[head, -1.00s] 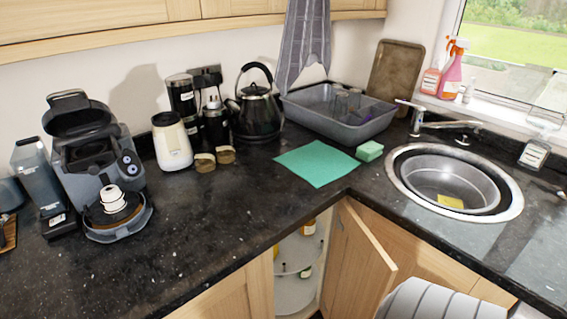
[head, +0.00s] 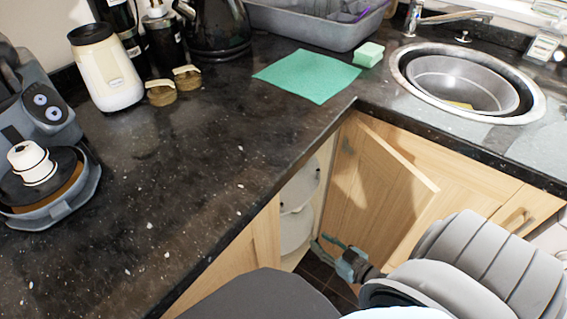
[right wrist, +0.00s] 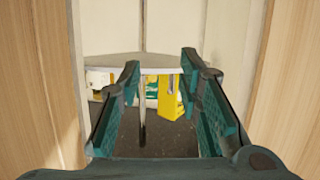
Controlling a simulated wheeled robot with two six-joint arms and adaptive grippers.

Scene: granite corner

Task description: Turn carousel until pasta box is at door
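The carousel shows in the corner cabinet opening as pale round shelves, an upper one (head: 301,187) and a lower one (head: 294,231). My right gripper (head: 328,244) is low at the opening, beside the open wooden door (head: 375,195). In the right wrist view its two teal fingers (right wrist: 162,75) are apart with nothing held between them. Ahead are a grey carousel shelf edge (right wrist: 130,61) and a central pole (right wrist: 143,130). A yellow item (right wrist: 172,98) and a green-and-white item show below that edge, partly hidden by the fingers. I cannot tell which item is the pasta box. My left gripper is out of view.
Wooden panels stand close on both sides, left (right wrist: 40,80) and right (right wrist: 285,70). The dark granite counter (head: 190,170) overhangs the cabinet. A green cloth (head: 308,76), a sponge (head: 369,54) and a coffee machine (head: 45,150) are on top.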

